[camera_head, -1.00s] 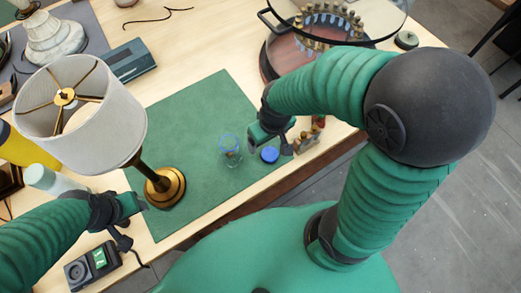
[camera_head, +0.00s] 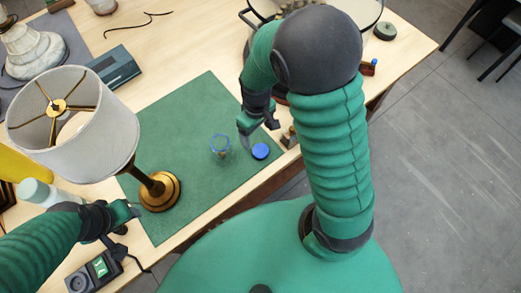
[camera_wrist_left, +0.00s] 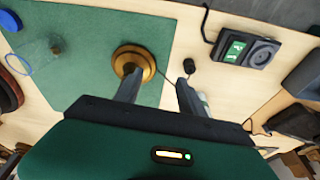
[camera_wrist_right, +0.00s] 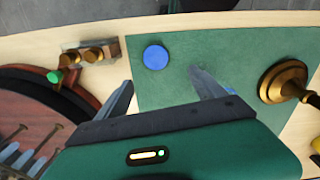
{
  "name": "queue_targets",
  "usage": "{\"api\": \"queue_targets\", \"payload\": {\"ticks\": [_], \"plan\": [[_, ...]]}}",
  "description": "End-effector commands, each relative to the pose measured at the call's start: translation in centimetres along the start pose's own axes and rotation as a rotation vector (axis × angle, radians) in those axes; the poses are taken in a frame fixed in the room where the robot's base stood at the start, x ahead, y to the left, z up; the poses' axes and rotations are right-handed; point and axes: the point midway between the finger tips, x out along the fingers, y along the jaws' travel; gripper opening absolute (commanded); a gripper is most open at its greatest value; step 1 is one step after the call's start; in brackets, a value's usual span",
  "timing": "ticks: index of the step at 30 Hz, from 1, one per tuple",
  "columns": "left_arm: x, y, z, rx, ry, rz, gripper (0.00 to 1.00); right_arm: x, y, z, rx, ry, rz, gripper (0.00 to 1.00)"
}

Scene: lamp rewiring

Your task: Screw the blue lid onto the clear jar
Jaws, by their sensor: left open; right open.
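The blue lid (camera_head: 260,151) lies flat on the green mat (camera_head: 205,100), just right of the clear jar (camera_head: 220,144). The jar is open at the top, with something small and brown inside. My right gripper (camera_head: 254,132) is open and empty above and behind the lid. In the right wrist view the lid (camera_wrist_right: 155,57) shows between and beyond the open fingers (camera_wrist_right: 163,82); I cannot make out the jar there. My left gripper (camera_head: 130,213) is open and empty by the lamp base. In the left wrist view the jar's rim (camera_wrist_left: 17,62) and the lid (camera_wrist_left: 11,28) are at the far left.
A lamp with a white shade (camera_head: 75,125) and brass base (camera_head: 160,191) stands left of the jar. A wooden block with brass parts (camera_wrist_right: 90,53) sits beside the lid. A round case (camera_wrist_right: 40,100) stands behind. The mat around the jar is clear.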

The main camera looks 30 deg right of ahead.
Motion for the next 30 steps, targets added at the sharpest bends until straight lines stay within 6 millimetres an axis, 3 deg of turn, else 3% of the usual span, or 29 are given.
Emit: {"api": "queue_targets", "payload": {"ticks": [3, 9, 23, 30], "plan": [[0.1, 0.0, 0.0, 0.0, 0.0, 0.0, 0.47, 2.8, 0.1, 0.2, 0.002, -0.006, -0.002, 0.79], [0.1, 0.0, 0.0, 0.0, 0.0, 0.0, 0.47, 6.5, 0.1, 0.2, 0.0, -0.002, -0.001, 0.79], [0.0, 0.0, 0.0, 0.0, 0.0, 0.0, 0.47, 7.6, 0.2, 0.2, 0.001, 0.0, 0.0, 0.79], [-0.6, 0.0, -0.1, 0.0, 0.0, 0.0, 0.47, 11.4, 0.9, 0.6, 0.0, -0.002, -0.001, 0.79]]}}
